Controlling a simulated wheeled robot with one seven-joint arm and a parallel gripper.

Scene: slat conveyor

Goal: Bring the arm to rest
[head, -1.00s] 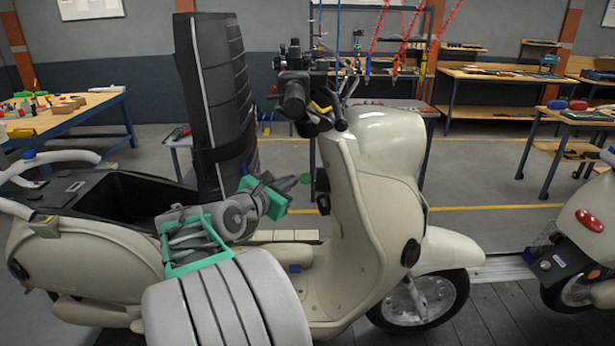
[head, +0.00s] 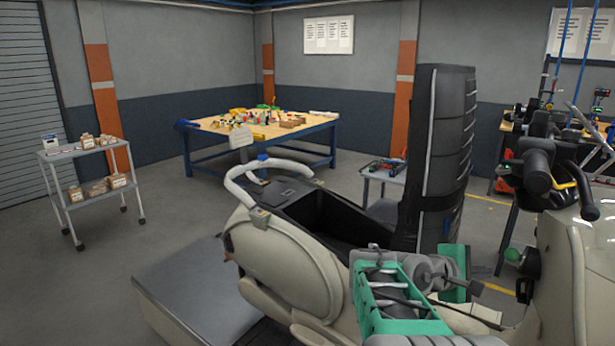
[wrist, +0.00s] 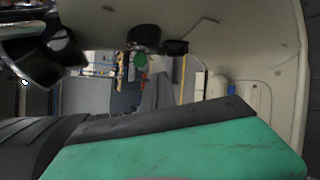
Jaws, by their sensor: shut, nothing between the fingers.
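My gripper (head: 474,269), with green and dark parts, is shut and empty in the head view. It sits beside the cream scooter (head: 290,245), between the raised black seat (head: 440,165) and the front shield. Part of my arm's green frame shows at the lower right of the head view, and the lower arm is cut off by the picture edge. In the wrist view a green and black part of my gripper fills the bottom, with the scooter's cream panel (wrist: 285,65) close at the right. The fingertips are not clear there.
The scooter's handlebar (head: 540,172) stands right of my gripper. The open storage well (head: 330,215) lies left of it. A blue workbench (head: 265,130), a grey cart with boxes (head: 88,150) and a small table (head: 385,178) stand farther back. Open floor lies at the left.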

